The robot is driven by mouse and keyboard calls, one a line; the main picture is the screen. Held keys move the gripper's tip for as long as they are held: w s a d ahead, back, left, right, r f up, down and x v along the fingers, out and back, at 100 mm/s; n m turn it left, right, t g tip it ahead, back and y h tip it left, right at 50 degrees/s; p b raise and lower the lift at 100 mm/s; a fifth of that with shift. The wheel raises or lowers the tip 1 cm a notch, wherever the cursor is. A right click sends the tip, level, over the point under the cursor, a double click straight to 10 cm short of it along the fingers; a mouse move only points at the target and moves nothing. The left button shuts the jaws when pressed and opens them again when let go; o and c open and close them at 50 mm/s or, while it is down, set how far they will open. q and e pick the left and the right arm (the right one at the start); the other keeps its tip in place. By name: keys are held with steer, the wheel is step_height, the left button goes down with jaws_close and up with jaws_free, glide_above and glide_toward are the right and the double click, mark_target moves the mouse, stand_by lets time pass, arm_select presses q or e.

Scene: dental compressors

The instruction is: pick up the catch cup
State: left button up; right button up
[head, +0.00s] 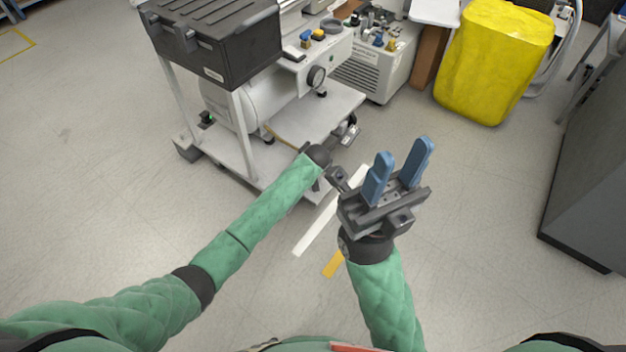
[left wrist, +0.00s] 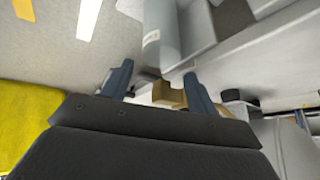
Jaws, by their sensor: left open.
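A pale, translucent grey cylinder with a light mark, which looks like the catch cup (left wrist: 161,38), shows at the top middle of the left wrist view. My left gripper (left wrist: 157,82) is open, its two blue fingers either side of the cylinder's near end in the picture. I cannot tell whether the cylinder is between the fingertips or beyond them. In the head view my left gripper (head: 346,136) is small and partly hidden at the cart's lower right corner, and I cannot make out the cup there. My right gripper (head: 399,163) is open and empty above the floor.
The cart (head: 236,158) carries a dark box (head: 225,45) and a white tank (head: 240,100). A dark cabinet (head: 595,180) is at right. The floor at front left is clear.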

arm_select(q)
steer(key=b+x, duration=0.2)
steer(key=x, duration=0.3)
steer(key=shift+s+a, duration=0.1)
steer(key=shift+s, duration=0.05)
steer(key=c, duration=0.9)
